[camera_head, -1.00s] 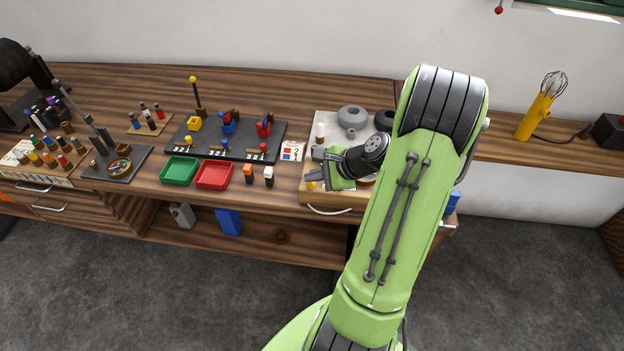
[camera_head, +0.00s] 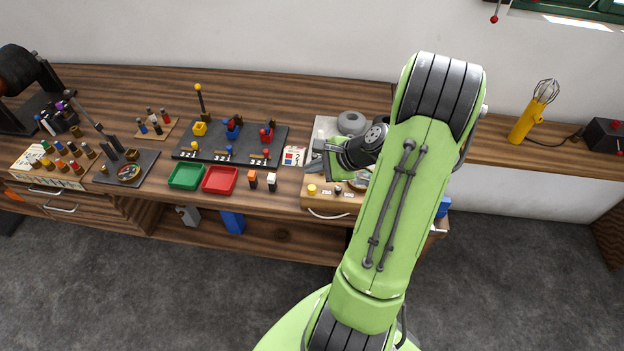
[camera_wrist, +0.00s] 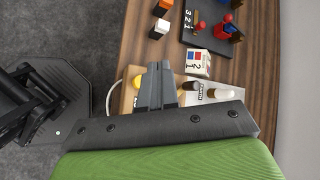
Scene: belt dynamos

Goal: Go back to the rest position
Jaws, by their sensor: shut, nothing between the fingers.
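My gripper (camera_head: 316,157) is at the end of my green arm, over the wooden box with a grey top (camera_head: 330,203) on the workbench. In the wrist view the dark fingers of my gripper (camera_wrist: 155,84) are together with nothing between them. The fingers appear above the box, near a yellow knob (camera_wrist: 137,82). My forearm hides the right part of the box.
A green tray (camera_head: 186,177) and a red tray (camera_head: 220,181) lie left of the box, with an orange block (camera_head: 252,179) and a white block (camera_head: 271,182) beside them. A black board (camera_head: 229,144) stands behind. A yellow whisk-like tool (camera_head: 533,113) stands at right.

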